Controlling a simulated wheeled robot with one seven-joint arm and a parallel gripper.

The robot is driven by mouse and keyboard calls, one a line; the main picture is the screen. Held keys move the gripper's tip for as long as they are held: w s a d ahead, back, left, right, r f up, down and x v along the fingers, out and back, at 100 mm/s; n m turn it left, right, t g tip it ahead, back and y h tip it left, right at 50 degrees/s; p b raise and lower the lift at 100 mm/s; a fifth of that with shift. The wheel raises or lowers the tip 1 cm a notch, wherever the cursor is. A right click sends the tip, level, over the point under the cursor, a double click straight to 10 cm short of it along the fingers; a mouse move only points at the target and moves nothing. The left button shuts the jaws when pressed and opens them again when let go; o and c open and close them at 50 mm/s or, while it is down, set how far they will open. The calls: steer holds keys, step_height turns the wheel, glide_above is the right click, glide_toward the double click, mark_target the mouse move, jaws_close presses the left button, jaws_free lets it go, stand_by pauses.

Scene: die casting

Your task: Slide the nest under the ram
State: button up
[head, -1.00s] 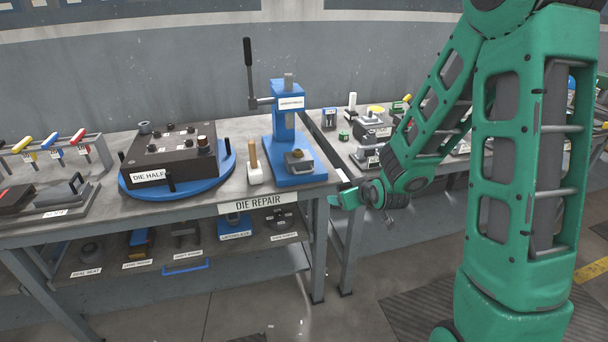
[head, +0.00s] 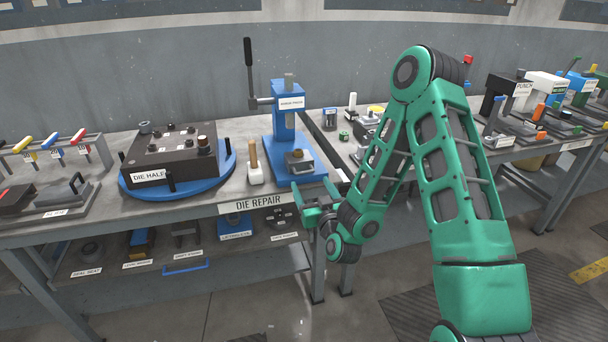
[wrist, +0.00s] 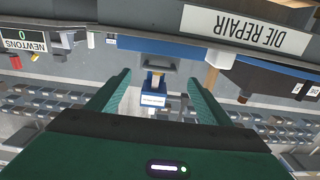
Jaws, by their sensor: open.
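The nest (head: 299,163), a small grey block with a darker top, sits on the front part of the blue base of the press (head: 285,122). The ram (head: 289,79) is the grey bar whose top stands out of the press head; its lower end is hard to make out. The nest is in front of the press column. My gripper (head: 301,203) is open and empty, in front of the bench edge, close to the nest and slightly below it. In the wrist view, the nest (wrist: 152,64) shows upside down between the open fingers (wrist: 160,78), apart from them.
A wooden-handled tool (head: 254,165) stands left of the press. The die half (head: 172,152) rests on a blue turntable. The press lever (head: 249,65) rises at the left. A second bench (head: 340,165) adjoins at the right. The lower shelf holds labelled parts.

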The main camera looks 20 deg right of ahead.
mark_target(305, 173)
steer(key=w, duration=0.8)
steer(key=shift+w, duration=0.25)
